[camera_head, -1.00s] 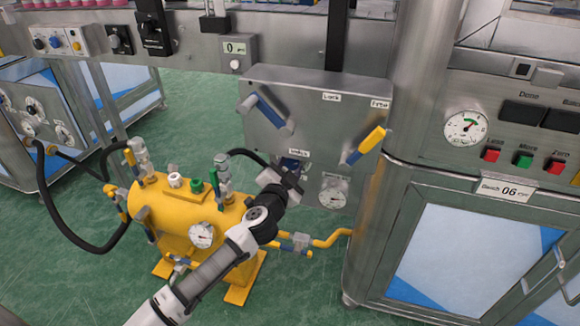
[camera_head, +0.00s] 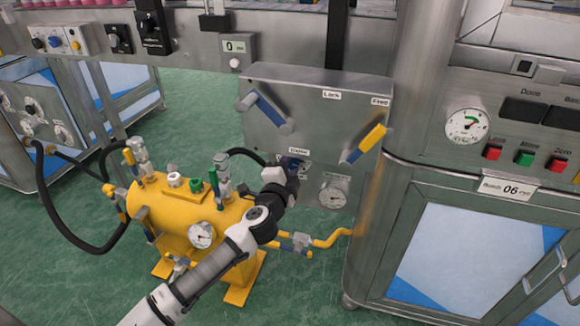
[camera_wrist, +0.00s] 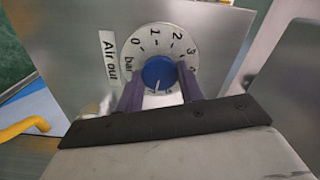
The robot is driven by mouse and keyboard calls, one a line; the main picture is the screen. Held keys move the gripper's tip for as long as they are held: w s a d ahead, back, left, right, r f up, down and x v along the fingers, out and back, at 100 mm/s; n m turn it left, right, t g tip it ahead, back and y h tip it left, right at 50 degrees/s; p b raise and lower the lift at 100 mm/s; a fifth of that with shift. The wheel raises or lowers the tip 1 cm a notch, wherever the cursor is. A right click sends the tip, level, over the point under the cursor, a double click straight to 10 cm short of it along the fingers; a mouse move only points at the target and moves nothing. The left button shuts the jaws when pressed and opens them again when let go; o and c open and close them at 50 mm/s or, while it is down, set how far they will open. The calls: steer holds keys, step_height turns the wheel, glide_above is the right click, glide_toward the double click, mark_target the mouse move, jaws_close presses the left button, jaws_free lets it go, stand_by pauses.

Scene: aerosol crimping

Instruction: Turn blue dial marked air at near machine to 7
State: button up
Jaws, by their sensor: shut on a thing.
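A blue dial (camera_wrist: 159,72) sits on a round white scale (camera_wrist: 143,42) in the wrist view. The scale reads 0, 1, 2, 3 around its upper part, and a label beside it (camera_wrist: 109,57) reads "Air out". My gripper (camera_wrist: 160,80) is shut on the dial, one finger on each side. In the head view my gripper (camera_head: 290,172) is at the lower part of the grey panel (camera_head: 310,120), and the dial is mostly covered.
A gauge (camera_head: 332,197) sits right of my gripper on the panel. A blue lever (camera_head: 268,110) and a yellow lever (camera_head: 367,143) are above. A yellow tank (camera_head: 175,205) with valves and hoses stands close to the left of my arm.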

steer(key=shift+m, duration=0.4)
steer(key=o, duration=1)
steer(key=v, duration=1.4)
